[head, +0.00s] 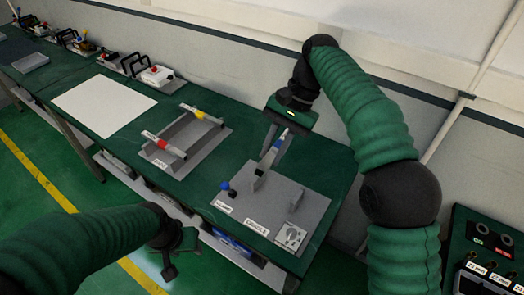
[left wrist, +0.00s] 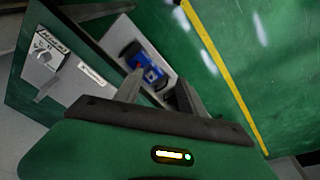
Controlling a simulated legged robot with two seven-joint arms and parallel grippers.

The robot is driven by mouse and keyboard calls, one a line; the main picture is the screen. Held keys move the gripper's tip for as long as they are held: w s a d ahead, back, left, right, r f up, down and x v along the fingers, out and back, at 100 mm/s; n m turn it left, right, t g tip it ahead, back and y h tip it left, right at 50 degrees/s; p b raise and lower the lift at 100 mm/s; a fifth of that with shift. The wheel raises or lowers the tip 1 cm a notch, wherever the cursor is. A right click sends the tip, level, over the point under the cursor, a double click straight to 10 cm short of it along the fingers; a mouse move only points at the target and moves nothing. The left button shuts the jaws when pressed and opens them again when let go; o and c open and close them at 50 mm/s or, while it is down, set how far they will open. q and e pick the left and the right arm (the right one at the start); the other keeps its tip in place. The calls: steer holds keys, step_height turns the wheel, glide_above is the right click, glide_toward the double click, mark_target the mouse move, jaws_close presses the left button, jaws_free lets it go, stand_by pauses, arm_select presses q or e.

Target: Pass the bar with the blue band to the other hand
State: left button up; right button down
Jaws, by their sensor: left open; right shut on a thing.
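The bar with the blue band (head: 279,143) is tilted in my right gripper (head: 275,146), above the back of the grey cradle plate (head: 285,185). Its dark lower end is close to the plate's left upright; I cannot tell whether they touch. My right gripper is shut on the bar, and its fingers hide part of it. My left gripper (head: 170,271) is open and empty, low in front of the table's front edge, well apart from the bar. Its spread fingers also show in the left wrist view (left wrist: 158,92), where the bar is not seen.
A grey rack (head: 170,167) holds bars with red and yellow bands. A blue-black knob (head: 228,189) and a white dial block (head: 291,236) sit on the cradle plate. A blue item (left wrist: 147,70) lies on the lower shelf. A white sheet (head: 104,105) lies left.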

arm_select(q)
steer(key=w+d+r+n+g+h, duration=0.1)
steer(key=w+d+r+n+h, duration=0.1)
steer(key=w+d, duration=0.3)
arm_select(e)
steer(key=shift+w+d+f, duration=0.1)
steer(key=shift+w, duration=0.2)
arm_select(q)
steer(key=m+g+h, duration=0.1)
steer(key=h, duration=1.1)
glide_toward(277, 148)
steer(key=w+a+f, duration=0.1)
steer(key=w+f, duration=0.1)
arm_select(e)
steer(key=shift+s+a, duration=0.2)
steer(key=shift+s, duration=0.05)
arm_select(q)
steer(key=x, duration=1)
steer(key=shift+w+d+f, duration=0.1)
steer(key=shift+d, duration=0.3)
arm_select(e)
steer(key=shift+d, duration=0.25)
arm_select(q)
steer(key=shift+d+f, duration=0.1)
steer(key=shift+d, duration=0.2)
arm_select(e)
steer(key=shift+a, duration=0.1)
arm_select(q)
steer(key=shift+a, duration=0.1)
